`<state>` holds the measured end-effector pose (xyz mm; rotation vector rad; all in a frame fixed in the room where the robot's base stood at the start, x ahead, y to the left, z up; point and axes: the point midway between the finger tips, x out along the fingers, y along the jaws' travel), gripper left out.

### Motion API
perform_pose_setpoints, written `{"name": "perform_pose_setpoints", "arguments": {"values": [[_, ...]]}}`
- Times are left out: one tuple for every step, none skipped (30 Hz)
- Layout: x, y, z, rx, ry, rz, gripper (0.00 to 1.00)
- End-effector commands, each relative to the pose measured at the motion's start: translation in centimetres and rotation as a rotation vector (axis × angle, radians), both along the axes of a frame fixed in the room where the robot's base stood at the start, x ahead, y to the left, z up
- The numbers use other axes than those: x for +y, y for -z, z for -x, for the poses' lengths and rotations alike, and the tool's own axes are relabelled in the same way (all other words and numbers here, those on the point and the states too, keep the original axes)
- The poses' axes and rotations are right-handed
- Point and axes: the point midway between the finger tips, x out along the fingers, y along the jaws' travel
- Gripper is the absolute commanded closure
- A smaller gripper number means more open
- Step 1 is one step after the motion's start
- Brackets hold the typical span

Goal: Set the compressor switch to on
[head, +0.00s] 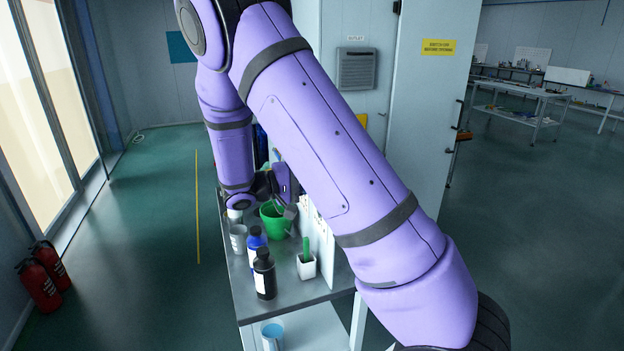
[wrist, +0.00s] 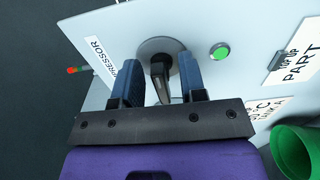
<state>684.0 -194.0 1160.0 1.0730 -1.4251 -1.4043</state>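The compressor switch (wrist: 160,82) is a dark rotary handle on a round grey plate, mounted on a pale panel (wrist: 215,22). A partly covered label (wrist: 100,58) ending in "PRESSOR" is beside it. My gripper (wrist: 161,62) has two blue fingers, one on each side of the handle, with gaps visible between them and it. It is open, and I cannot tell whether either finger touches the handle. The switch's on and off marks cannot be seen. In the head view my arm hides the switch and the fingertips.
A lit green button (wrist: 220,52) sits right of the switch on the panel. Fire extinguishers (head: 38,285) stand at left.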

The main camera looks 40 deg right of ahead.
Motion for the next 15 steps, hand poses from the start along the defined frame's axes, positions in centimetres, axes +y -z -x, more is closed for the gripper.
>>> {"name": "perform_pose_setpoints", "arguments": {"values": [[0.5,0.0,-0.2,0.000,-0.003,0.000,0.62],[0.8,0.0,-0.3,0.000,-0.003,0.000,0.62],[1.3,0.0,-0.5,-0.001,-0.003,0.000,0.62],[1.8,0.0,-0.6,-0.001,-0.003,0.000,0.62],[2.3,0.0,-0.7,0.000,-0.004,0.000,0.62],[3.0,0.0,-0.9,0.000,-0.005,0.000,0.62],[3.6,0.0,-1.1,-0.001,-0.005,0.000,0.62],[4.1,0.0,-1.3,-0.001,-0.004,0.000,0.62],[4.9,0.0,-1.5,-0.001,-0.005,0.000,0.62],[5.5,0.0,-1.6,-0.001,-0.005,-0.001,0.62],[6.0,0.0,-1.8,-0.001,-0.004,-0.001,0.62],[6.7,0.0,-2.0,-0.001,-0.003,0.000,0.62],[7.1,0.0,-2.1,0.000,-0.004,0.000,0.62],[7.6,0.1,-2.2,0.000,-0.004,0.000,0.62],[8.1,0.1,-2.4,0.000,-0.003,0.000,0.62]]}}
